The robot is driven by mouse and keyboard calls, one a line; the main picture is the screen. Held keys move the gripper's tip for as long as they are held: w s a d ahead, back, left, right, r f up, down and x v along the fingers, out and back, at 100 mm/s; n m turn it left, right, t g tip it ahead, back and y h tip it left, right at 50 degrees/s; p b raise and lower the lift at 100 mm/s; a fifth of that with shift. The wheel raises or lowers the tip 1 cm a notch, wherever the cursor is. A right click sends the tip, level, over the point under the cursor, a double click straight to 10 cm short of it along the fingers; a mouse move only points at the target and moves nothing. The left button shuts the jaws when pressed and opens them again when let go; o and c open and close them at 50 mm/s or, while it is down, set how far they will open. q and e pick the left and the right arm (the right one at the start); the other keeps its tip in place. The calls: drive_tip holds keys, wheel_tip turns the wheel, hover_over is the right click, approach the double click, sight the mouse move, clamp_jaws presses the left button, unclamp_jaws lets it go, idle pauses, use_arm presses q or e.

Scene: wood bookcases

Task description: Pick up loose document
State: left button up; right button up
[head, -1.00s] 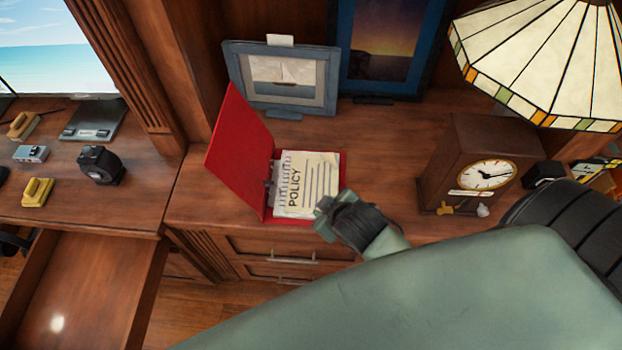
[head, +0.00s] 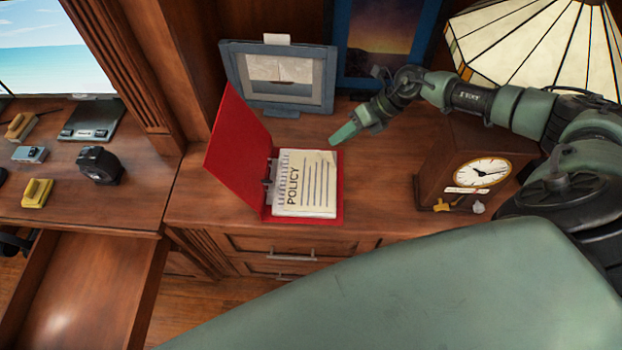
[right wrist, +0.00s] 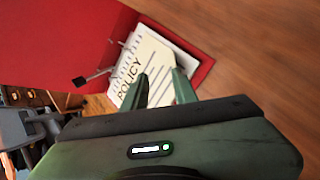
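A cream sheet marked POLICY (head: 305,180) lies on white pages in an open red binder (head: 235,155) on the wooden cabinet top. The sheet also shows in the right wrist view (right wrist: 143,68). My right gripper (head: 345,133) is above the cabinet, near the binder's upper right corner in the head view. In the right wrist view its two fingers (right wrist: 160,76) are apart with nothing between them, and they overlap the lower part of the sheet in the picture. I cannot tell whether they touch it. My left gripper is not in view.
A framed boat picture (head: 282,78) stands behind the binder. A wooden clock (head: 465,170) and a stained-glass lamp (head: 530,45) stand to the right. At left are a tape dispenser (head: 98,165) and an open drawer (head: 75,285). Cabinet top right of the binder is clear.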

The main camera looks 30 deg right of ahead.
drive_tip(key=shift+h, duration=0.3)
drive_tip(key=f, duration=0.2)
drive_tip(key=w+f+p, duration=0.1)
drive_tip(key=f, duration=0.1)
drive_tip(key=a+f+p, duration=0.1)
drive_tip(key=f, duration=0.1)
drive_tip(key=shift+w+f, duration=0.2)
drive_tip(key=shift+f, duration=0.1)
drive_tip(key=shift+w+a+f, duration=0.1)
drive_tip(key=shift+f, duration=0.2)
clamp_jaws()
idle(0.7)
